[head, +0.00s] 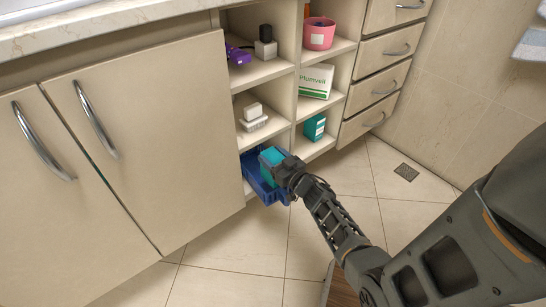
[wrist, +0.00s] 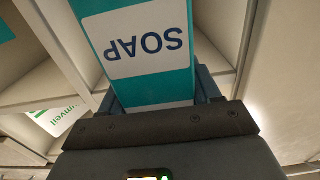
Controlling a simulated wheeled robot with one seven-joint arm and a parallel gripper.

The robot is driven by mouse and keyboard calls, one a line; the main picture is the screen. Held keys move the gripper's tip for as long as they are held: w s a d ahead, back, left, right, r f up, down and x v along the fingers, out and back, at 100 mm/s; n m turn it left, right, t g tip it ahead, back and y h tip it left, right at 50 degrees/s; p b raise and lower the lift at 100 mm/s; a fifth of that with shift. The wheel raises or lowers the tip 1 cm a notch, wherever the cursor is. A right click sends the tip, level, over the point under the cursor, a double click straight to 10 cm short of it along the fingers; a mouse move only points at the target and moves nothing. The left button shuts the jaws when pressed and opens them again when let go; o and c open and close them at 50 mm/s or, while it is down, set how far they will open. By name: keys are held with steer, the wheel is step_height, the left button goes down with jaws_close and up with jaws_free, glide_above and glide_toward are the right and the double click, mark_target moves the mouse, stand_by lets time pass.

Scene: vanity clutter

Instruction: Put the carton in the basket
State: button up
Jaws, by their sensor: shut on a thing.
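A teal carton (head: 270,158) is held by my gripper (head: 284,168) over the blue basket (head: 267,193) in the lower left shelf compartment. In the wrist view the carton (wrist: 143,52) is teal with a white label that reads SOAP upside down. My gripper (wrist: 155,112) is shut on the carton. The basket's near wall shows below and beside the carton. I cannot tell whether the carton touches the basket floor.
Another teal box (head: 315,127) stands in the compartment to the right. A white Plumveil box (head: 316,81), a pink cup (head: 319,33), small white items (head: 252,116) and a purple object (head: 238,54) occupy other compartments. Shelf dividers are close around my gripper.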

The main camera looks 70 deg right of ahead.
steer(key=shift+f, duration=0.3)
steer(key=o, duration=1.4)
steer(key=shift+r, duration=0.4)
steer(key=p+v, duration=0.3)
steer(key=v, duration=0.9)
steer(key=s+a+r+n+y, duration=0.2)
steer(key=a+r, duration=0.2)
steer(key=a, duration=0.3)
steer(key=s+a+r+n+t+y, duration=0.1)
steer(key=s+a+r+y, duration=0.1)
steer(key=a+r, duration=0.35)
steer(key=s+a+r+n+y, duration=0.2)
steer(key=a, duration=0.7)
steer(key=s+a+r+y, duration=0.1)
steer(key=s+a+r, duration=0.1)
steer(key=a+r, duration=0.2)
steer(key=s+a+r+n+g+y, duration=0.1)
steer(key=s+a+r, duration=0.1)
steer(key=r, duration=0.3)
steer(key=s+a+r+y, duration=0.1)
steer(key=s+a+r, duration=0.1)
steer(key=a+r, duration=0.3)
steer(key=shift+s+a+r+y, duration=0.1)
steer(key=shift+a+r+y, duration=0.05)
steer(key=shift+a+y, duration=0.15)
